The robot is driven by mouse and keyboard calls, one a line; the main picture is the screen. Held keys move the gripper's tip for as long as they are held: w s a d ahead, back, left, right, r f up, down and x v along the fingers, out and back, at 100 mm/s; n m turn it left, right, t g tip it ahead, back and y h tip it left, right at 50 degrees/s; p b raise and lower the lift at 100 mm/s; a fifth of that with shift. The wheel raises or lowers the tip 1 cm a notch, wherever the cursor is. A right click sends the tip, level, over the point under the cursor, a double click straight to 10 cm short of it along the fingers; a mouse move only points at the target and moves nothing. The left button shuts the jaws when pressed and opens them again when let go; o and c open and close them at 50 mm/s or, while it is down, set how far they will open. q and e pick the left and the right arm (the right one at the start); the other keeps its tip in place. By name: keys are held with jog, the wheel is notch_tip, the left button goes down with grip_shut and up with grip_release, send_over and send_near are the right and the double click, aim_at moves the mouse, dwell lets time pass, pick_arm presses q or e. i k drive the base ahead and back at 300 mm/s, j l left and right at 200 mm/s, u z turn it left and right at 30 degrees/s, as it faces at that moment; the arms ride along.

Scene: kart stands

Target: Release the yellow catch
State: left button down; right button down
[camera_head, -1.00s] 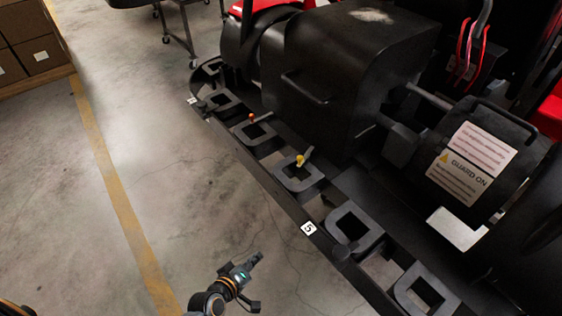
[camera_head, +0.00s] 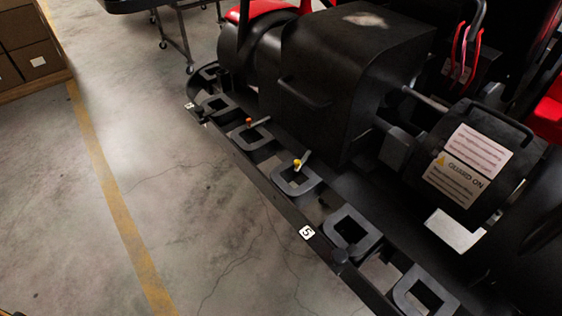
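The yellow catch (camera_head: 298,164) is a small yellow knob on a short grey lever. It sits at one of the square black brackets (camera_head: 297,187) along the side rail of the black machine. The lever slants up to the right from the knob. Neither gripper is in view, and nothing touches the catch.
A similar orange-knobbed lever (camera_head: 249,122) sits one bracket farther back. The black rail (camera_head: 258,174) carries a white label with a 5 (camera_head: 307,232). Cardboard boxes (camera_head: 32,45) stand at the top left and a wheeled stand (camera_head: 177,30) at the top. The concrete floor left of the rail is clear.

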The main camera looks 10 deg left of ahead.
aim_at(297, 163)
jog(key=j+z, duration=0.15)
jog(key=j, duration=1.1)
jog(key=j+z, duration=0.15)
jog(key=j, duration=1.1)
